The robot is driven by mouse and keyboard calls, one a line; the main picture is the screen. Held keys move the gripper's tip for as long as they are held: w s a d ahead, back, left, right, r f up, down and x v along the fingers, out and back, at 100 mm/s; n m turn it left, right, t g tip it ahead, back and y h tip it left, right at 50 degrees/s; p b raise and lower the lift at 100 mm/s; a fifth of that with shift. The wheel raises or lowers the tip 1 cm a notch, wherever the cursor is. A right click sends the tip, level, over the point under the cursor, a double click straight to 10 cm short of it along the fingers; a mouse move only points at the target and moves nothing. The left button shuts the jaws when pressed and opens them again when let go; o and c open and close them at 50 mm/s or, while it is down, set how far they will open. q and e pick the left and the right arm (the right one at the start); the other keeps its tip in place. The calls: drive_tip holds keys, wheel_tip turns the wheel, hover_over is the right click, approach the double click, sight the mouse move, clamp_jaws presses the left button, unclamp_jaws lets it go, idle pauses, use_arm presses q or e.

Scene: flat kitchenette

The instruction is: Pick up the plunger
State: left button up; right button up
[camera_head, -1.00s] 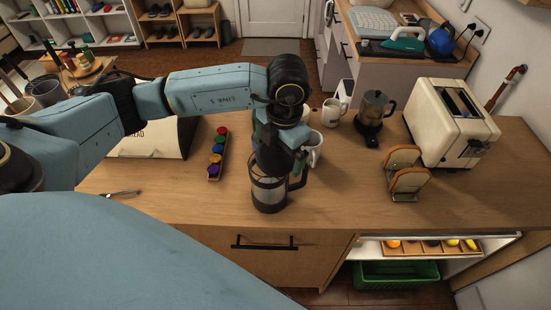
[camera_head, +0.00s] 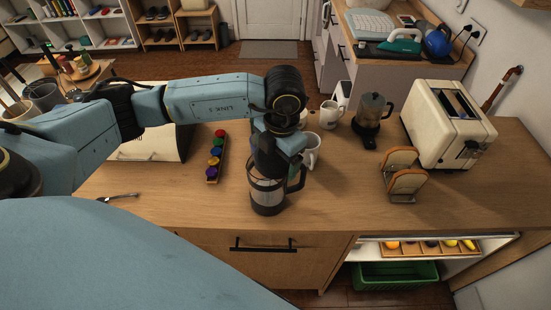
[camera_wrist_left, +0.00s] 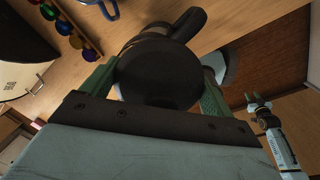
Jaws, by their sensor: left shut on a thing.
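The coffee press (camera_head: 267,202) stands upright on the wooden counter, a glass body with a dark base and a dark handle at its right. My left gripper (camera_head: 272,168) is directly over it, pointing down. In the left wrist view, the plunger (camera_wrist_left: 158,75) shows as a dark round top between the two green fingers of my left gripper (camera_wrist_left: 158,88), which is shut on it. The plunger's rod and lower part are hidden. My right gripper (camera_wrist_left: 259,101) shows small at the right of the left wrist view, its fingers apart and empty.
A white mug (camera_head: 312,148) stands close behind the press. A rack of coloured capsules (camera_head: 215,160) lies to the left. A moka pot (camera_head: 368,118), toast rack (camera_head: 404,175) and cream toaster (camera_head: 447,122) stand to the right.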

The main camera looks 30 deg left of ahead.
use_arm(q)
wheel_tip(320, 180, up, 14)
drive_tip(key=a+h+b, duration=0.1)
drive_tip(key=a+b, duration=0.1)
drive_tip(key=b, duration=0.5)
drive_tip(key=shift+s+r+t, duration=0.15)
drive_tip(key=shift+s+t, duration=0.25)
idle(0.5)
drive_tip(key=shift+f+b, duration=0.35)
drive_tip(key=shift+b, duration=0.15)
idle(1.0)
drive_tip(key=shift+f+b, duration=1)
drive_tip(key=shift+f, duration=0.15)
drive_tip(key=shift+f, duration=0.25)
drive_tip(key=shift+f+b, duration=2.75)
drive_tip(key=shift+f, duration=0.15)
drive_tip(key=shift+f, duration=0.25)
